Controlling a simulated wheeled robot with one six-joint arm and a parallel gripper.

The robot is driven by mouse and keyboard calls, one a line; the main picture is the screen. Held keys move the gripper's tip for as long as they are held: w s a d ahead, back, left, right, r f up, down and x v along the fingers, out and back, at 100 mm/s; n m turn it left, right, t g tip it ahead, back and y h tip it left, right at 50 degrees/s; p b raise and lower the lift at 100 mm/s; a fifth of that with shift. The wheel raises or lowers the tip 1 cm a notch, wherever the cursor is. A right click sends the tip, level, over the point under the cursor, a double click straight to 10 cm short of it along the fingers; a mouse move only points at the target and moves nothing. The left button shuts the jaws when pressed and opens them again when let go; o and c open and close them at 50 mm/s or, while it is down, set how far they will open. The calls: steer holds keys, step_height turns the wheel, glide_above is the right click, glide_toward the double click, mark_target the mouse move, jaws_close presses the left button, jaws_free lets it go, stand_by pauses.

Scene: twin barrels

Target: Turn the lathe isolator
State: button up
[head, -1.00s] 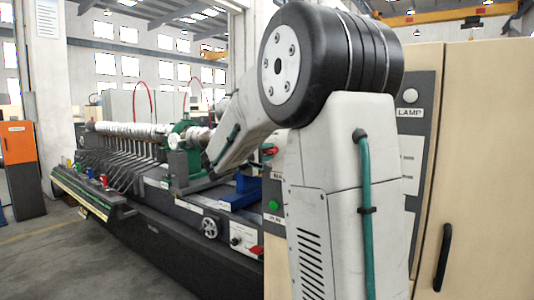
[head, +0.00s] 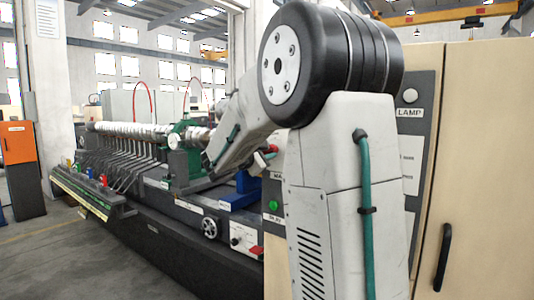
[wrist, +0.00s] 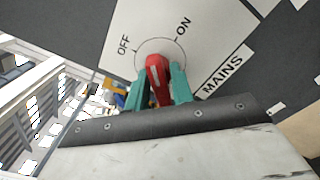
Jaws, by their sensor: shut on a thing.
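The lathe isolator is a red handle (wrist: 156,74) on a white dial plate (wrist: 146,24) marked OFF, ON and MAINS in the wrist view. My gripper (wrist: 160,68) has its two teal fingers on either side of the handle and is shut on it. The handle lies between the fingers, and I cannot tell exactly which mark it points to. In the head view a small red part (head: 272,149) shows beside my arm at the cabinet edge. My arm hides most of the gripper and dial there.
The beige cabinet (head: 487,150) with a black door handle (head: 443,257) stands at right. A green button (head: 273,205) is low on its dark panel. The long lathe (head: 180,240) with a handwheel (head: 209,228) fills the left middle. Open floor (head: 60,265) lies at far left.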

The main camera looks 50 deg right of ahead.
steer(key=n, duration=0.4)
steer(key=shift+n, duration=0.4)
steer(key=n, duration=0.4)
steer(key=shift+n, duration=0.3)
steer(key=o, duration=0.8)
steer(key=shift+a, duration=0.1)
steer(key=a, duration=0.7)
steer(key=shift+s+a, duration=0.25)
steer(key=shift+a, duration=0.1)
